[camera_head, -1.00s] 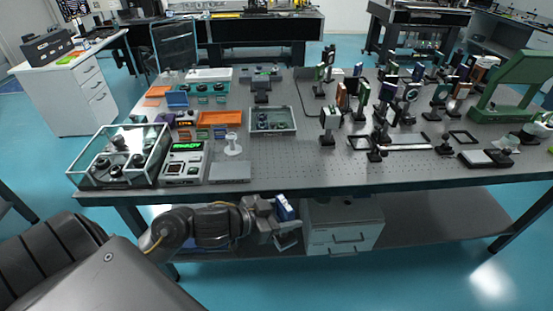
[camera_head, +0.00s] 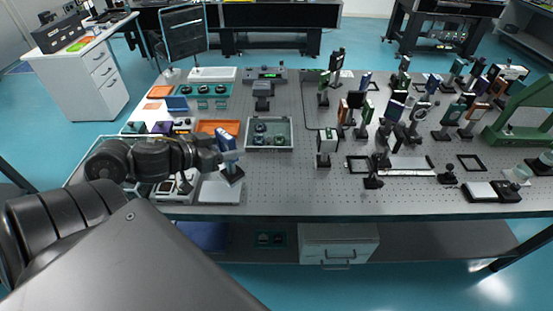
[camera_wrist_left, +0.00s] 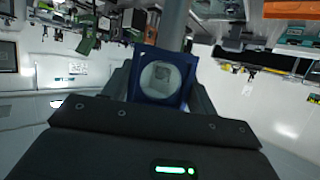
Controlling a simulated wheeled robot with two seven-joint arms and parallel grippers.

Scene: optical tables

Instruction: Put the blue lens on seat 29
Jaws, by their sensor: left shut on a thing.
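My left gripper (camera_head: 222,157) is shut on the blue lens, a round clear lens in a square blue mount. The lens (camera_wrist_left: 160,78) shows between the fingers in the left wrist view. In the head view its blue mount (camera_head: 224,139) shows small at the gripper, with a dark base (camera_head: 233,176) below. The gripper is over the front left of the optical table (camera_head: 290,190), above a grey plate (camera_head: 220,192). I cannot make out which place is seat 29; no number is readable. My right gripper is not in view.
A grey tray (camera_head: 269,146) with dark parts stands behind and right of my gripper. A green frame (camera_head: 520,118) stands far right. The table's front middle is clear.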

